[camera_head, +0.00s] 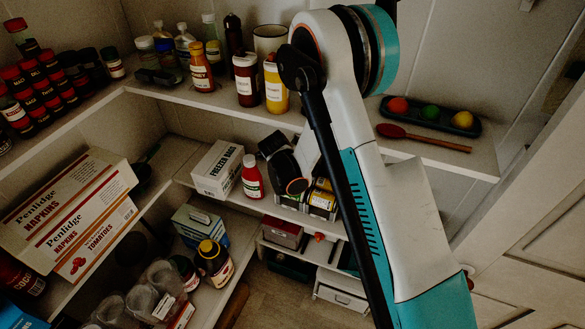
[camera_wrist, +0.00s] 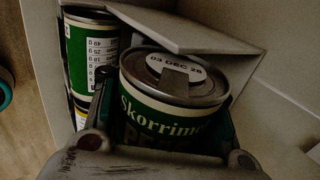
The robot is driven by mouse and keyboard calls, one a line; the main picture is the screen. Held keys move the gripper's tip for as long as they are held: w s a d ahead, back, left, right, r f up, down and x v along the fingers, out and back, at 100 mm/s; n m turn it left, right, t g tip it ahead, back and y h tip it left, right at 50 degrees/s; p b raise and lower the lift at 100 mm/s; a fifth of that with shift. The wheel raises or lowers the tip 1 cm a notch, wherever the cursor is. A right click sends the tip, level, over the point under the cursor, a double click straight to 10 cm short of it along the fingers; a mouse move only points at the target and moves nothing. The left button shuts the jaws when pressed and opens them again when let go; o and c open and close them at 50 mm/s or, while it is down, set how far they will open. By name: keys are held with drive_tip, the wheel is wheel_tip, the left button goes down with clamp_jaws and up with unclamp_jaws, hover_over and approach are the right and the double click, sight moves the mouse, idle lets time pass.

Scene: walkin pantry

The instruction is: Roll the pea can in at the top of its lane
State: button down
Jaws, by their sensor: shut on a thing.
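In the wrist view my gripper (camera_wrist: 168,100) is shut around a can with a green "Skorrimo" label, the pea can (camera_wrist: 150,112). Its silver lid, printed with a date, faces the camera. The can's lower part is hidden by my gripper. A second green-labelled can (camera_wrist: 92,55) stands at its left, close to it, between pale walls. A pale panel (camera_wrist: 185,28) crosses just behind the held can; I cannot tell whether they touch. In the head view my arm hides the held can and the fingertips.
In the head view, yellow-and-dark cans (camera_head: 321,202) sit just beside my arm. Jars and bottles, including a yellow one (camera_head: 275,90), line the shelf above. A wooden spoon (camera_head: 425,138) lies at right.

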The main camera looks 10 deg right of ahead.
drive_tip(key=shift+w+d+f+b, duration=0.3)
drive_tip(key=shift+w+d+f, duration=0.1)
drive_tip(key=shift+w, duration=0.15)
drive_tip(key=shift+w+d+f+b, duration=0.25)
drive_tip(key=shift+w+d+f, duration=0.15)
drive_tip(key=shift+w, duration=0.15)
drive_tip(key=c, duration=0.7)
unclamp_jaws()
drive_tip(key=shift+c, duration=0.2)
drive_tip(key=v, duration=0.7)
drive_tip(key=shift+a, duration=0.1)
drive_tip(key=shift+s+a+r, duration=0.1)
drive_tip(key=shift+s+r, duration=0.05)
drive_tip(key=shift+r, duration=0.35)
